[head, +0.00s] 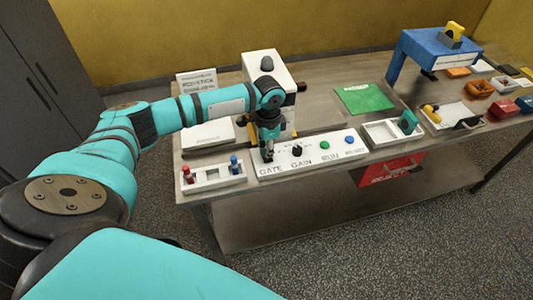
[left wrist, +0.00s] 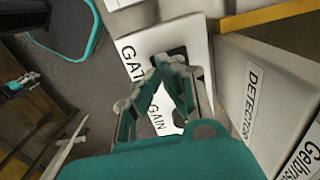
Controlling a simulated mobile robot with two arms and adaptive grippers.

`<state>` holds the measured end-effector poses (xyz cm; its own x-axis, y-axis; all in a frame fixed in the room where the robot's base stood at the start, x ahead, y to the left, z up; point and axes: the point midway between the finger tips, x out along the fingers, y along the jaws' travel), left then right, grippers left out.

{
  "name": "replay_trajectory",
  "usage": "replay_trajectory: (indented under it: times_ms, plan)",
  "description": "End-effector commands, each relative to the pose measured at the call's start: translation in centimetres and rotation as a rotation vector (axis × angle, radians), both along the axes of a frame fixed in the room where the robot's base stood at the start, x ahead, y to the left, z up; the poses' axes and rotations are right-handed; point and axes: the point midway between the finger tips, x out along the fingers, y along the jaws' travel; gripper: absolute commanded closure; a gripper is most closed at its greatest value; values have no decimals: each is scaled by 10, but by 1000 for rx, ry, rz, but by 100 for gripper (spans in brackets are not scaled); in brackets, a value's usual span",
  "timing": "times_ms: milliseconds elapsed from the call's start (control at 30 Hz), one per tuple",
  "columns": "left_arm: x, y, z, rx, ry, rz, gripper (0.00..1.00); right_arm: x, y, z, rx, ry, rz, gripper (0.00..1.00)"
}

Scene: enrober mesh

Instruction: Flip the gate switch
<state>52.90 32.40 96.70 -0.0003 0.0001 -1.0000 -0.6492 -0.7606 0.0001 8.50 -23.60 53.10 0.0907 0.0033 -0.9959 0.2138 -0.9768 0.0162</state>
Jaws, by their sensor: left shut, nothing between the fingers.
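A white control panel (head: 337,152) lies along the table's front edge, with labels GATE, GAIN, RUN and a fourth too small to read. My left gripper (head: 267,157) points down at the panel's left end, above the GATE label. Its fingers are shut and hold nothing. The left wrist view shows the fingertips (left wrist: 172,62) over a dark slot in the panel (left wrist: 143,45), beside the GATE lettering. The gate switch is hidden by the fingers, so its position and any contact cannot be told. My right gripper is not in view.
A tall white housing (head: 258,62) stands behind the panel; a DETECTOR label shows on a box (left wrist: 240,75) in the left wrist view. A tray with red and blue pegs (head: 213,182) is at left. A white tray (head: 380,134) and green sheet (head: 363,99) are at right.

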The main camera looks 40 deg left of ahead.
Motion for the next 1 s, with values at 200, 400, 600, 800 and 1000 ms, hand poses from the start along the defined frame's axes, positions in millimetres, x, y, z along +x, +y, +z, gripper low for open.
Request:
replay_trajectory:
  times_ms: [200,400,600,800,1000]
  plan:
    - [0,0,-4,-1,1,0,100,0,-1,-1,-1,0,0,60]
    - [0,0,-7,-1,-1,0,100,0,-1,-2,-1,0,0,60]
    - [0,0,-10,-1,-1,0,100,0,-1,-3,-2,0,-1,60]
    - [0,0,-13,0,0,0,100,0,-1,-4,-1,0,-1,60]
    - [0,0,-16,0,0,0,100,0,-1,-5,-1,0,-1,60]
